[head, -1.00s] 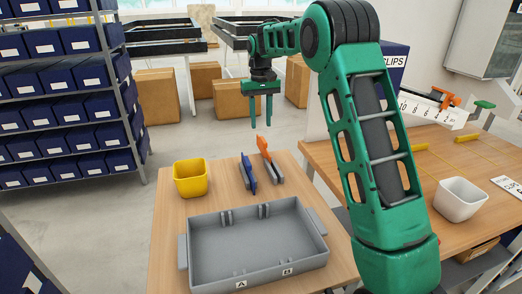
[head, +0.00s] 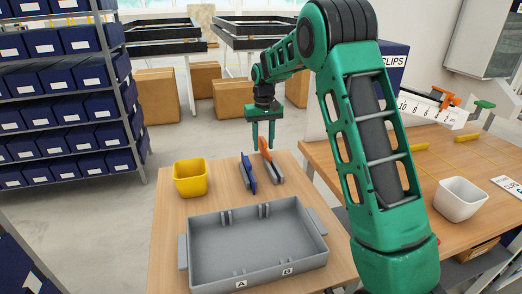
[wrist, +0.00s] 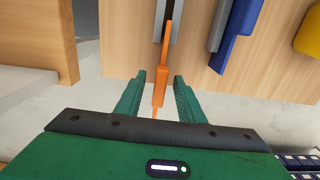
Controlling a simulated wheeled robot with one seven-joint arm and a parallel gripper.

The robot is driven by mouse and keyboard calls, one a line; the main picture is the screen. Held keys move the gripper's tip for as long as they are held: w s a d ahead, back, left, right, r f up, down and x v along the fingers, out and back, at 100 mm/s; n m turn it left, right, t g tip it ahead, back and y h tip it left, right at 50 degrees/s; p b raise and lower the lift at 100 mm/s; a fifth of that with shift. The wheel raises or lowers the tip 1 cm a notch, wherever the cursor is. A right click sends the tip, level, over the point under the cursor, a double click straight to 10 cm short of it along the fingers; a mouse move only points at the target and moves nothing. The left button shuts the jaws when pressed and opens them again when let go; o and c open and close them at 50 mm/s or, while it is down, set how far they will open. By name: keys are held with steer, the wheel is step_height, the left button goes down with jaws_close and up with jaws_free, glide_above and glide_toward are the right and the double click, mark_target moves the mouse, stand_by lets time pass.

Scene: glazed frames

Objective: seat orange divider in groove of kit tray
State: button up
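The orange divider (head: 266,153) stands upright in a grey holder (head: 272,176) on the wooden table. In the wrist view the orange divider (wrist: 161,75) lies between the two fingers, with a gap on each side. My gripper (head: 263,146) is open with its fingers pointing down around the divider's far upper end; it also shows in the wrist view (wrist: 160,85). The grey kit tray (head: 258,250) lies empty at the front of the table. Its end grooves are marked A and B on the near wall, with slotted posts on the far wall.
A blue divider (head: 248,173) stands in a holder just left of the orange one. A yellow bin (head: 190,178) is further left. A second table (head: 440,170) with a white bin (head: 460,197) is at the right. Shelves of blue bins (head: 60,100) stand at the left.

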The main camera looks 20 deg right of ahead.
steer(key=shift+f, duration=1.2)
jaws_close()
